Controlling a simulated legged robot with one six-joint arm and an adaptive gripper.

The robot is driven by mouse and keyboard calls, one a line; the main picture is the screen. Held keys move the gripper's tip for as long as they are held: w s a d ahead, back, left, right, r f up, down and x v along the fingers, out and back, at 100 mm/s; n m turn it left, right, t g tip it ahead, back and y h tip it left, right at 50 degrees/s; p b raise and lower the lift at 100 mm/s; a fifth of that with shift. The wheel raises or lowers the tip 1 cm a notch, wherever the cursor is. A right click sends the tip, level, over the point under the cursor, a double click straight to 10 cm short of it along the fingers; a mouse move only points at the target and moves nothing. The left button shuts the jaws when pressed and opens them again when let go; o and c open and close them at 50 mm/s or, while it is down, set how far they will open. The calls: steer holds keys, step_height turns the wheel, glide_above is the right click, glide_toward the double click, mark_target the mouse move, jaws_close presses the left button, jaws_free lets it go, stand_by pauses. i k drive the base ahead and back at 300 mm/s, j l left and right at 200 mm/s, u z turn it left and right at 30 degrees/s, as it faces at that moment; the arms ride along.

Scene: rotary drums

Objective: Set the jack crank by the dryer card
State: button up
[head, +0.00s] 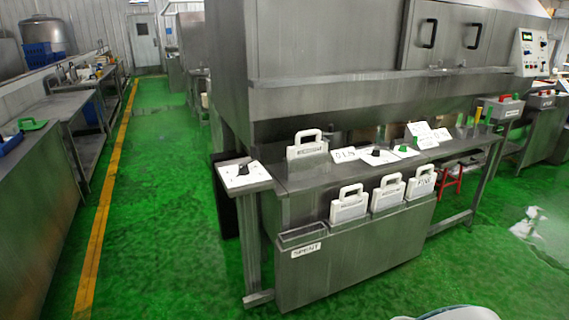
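A white plate (246,177) with a black crank-like handle (243,167) sits on a small steel ledge at the left end of the bench; I cannot tell for certain that this is the jack crank. A second white plate (369,158) with a black handle lies on the bench top. Beside it is a white card (344,154) with dark marks too small to read surely. More white cards (421,131) stand farther right. Which one is the dryer card I cannot tell. My gripper is not in view.
Several white handled blocks stand along the bench: one on top (307,147), others in the front steel bin (352,262), whose left slot is labelled SPENT (306,250). A large steel machine (340,60) overhangs the bench. The green floor (160,220) left of it is open.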

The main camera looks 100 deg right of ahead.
mark_target(243, 168)
steer(key=z, duration=3.05)
